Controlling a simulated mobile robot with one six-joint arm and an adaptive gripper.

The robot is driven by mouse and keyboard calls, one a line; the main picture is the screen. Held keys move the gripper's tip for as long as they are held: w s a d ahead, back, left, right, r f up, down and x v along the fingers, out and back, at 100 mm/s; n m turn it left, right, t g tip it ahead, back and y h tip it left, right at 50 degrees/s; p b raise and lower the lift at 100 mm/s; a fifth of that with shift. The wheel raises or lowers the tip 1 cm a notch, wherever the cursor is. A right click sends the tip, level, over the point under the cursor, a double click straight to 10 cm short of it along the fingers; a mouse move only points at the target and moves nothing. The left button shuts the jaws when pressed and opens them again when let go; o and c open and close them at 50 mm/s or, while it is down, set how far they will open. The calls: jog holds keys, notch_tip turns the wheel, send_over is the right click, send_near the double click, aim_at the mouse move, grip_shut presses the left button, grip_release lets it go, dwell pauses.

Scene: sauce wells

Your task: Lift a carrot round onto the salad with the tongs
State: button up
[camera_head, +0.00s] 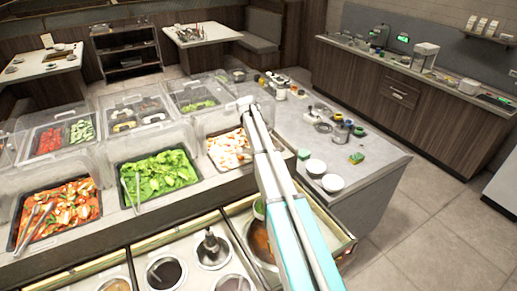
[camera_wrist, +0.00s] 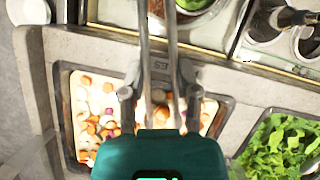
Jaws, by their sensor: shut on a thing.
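My gripper (camera_wrist: 158,80) is shut on a pair of metal tongs (camera_wrist: 146,45) in the wrist view. The two tong bars run upward, apart and nearly parallel, and leave the frame at the top; their tips are out of view. A dark-rimmed pan (camera_wrist: 62,110) of carrot rounds and white pieces lies below my gripper, partly hidden by it. In the head view this carrot pan (camera_head: 208,160) sits left of my arm. The green salad (camera_head: 160,172) is in the pan to its left; it also shows at the right of the wrist view (camera_wrist: 285,145). In the head view my arm hides my gripper.
Clear covers (camera_head: 140,140) stand over the pans. Sauce wells (camera_head: 166,272) with utensils line the front, and a soup well (camera_head: 262,240) is beside my arm. Another pan (camera_head: 68,210) of mixed vegetables holds its own tongs at left. Bowls (camera_head: 333,183) stand on the grey counter at right.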

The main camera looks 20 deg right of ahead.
jog(key=shift+f+b, duration=0.9)
jog(key=shift+f, duration=0.3)
grip_shut()
jog(key=shift+r, duration=0.15)
notch_tip(320, 180, up, 12)
jog(key=p, duration=1.2)
jog(key=shift+f, duration=0.25)
